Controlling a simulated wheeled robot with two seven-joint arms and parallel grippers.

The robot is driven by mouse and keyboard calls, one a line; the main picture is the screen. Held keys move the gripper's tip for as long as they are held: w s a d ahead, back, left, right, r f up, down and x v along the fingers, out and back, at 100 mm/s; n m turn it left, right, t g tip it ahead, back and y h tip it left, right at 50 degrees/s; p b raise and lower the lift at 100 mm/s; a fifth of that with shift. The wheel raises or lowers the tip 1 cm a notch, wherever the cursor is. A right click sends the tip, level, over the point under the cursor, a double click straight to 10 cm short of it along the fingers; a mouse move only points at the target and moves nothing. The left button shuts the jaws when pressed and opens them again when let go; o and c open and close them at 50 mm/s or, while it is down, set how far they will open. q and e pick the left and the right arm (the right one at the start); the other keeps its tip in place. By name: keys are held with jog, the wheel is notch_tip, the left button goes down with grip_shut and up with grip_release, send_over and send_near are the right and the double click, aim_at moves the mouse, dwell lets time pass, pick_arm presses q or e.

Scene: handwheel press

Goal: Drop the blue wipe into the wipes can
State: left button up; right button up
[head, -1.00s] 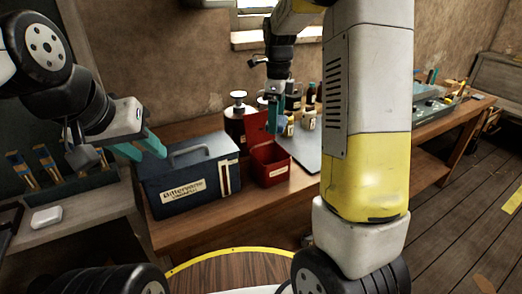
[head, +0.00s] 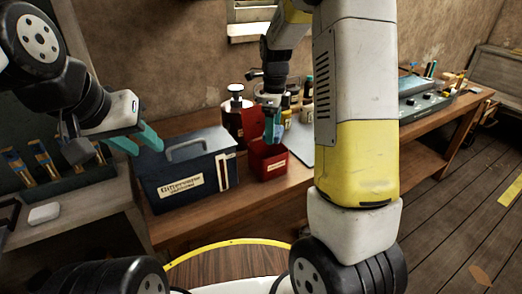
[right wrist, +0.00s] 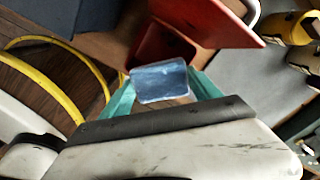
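The red wipes can (head: 269,163) stands on the wooden bench, right of a dark blue toolbox. In the right wrist view its red lid or wall (right wrist: 215,22) and dark red inside (right wrist: 160,47) show behind the wipe. My right gripper (head: 272,138) is just above the can's opening, fingers pointing down. The blue wipe (right wrist: 160,82) sits between its teal fingers, gripped as a small pale-blue folded piece. In the head view the wipe cannot be made out. My left gripper (head: 136,142) is open and empty, above the left end of the toolbox.
The dark blue toolbox (head: 180,188) stands close left of the can. A grey plate (head: 301,142) lies to the right. A white block (head: 44,213) lies on the left bench.

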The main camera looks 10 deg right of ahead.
jog(key=o, duration=0.5)
notch_tip(320, 180, up, 7)
jog(key=shift+f, duration=0.1)
jog(key=shift+r, duration=0.55)
jog(key=shift+s+r, duration=0.1)
jog(key=s+r+n+t, duration=0.2)
jog(key=s+n, duration=0.6)
jog(key=s+a+r+n+t+y, duration=0.1)
jog(key=s+r+n+t, duration=0.1)
jog(key=s+n, duration=0.6)
jog(key=s+a+r+n+t+y, duration=0.1)
jog(key=s+r+n+t, duration=0.1)
jog(key=s+n, duration=0.5)
jog(key=shift+s+r+n, duration=0.1)
jog(key=shift+s+n, duration=0.3)
jog(key=shift+s, duration=0.15)
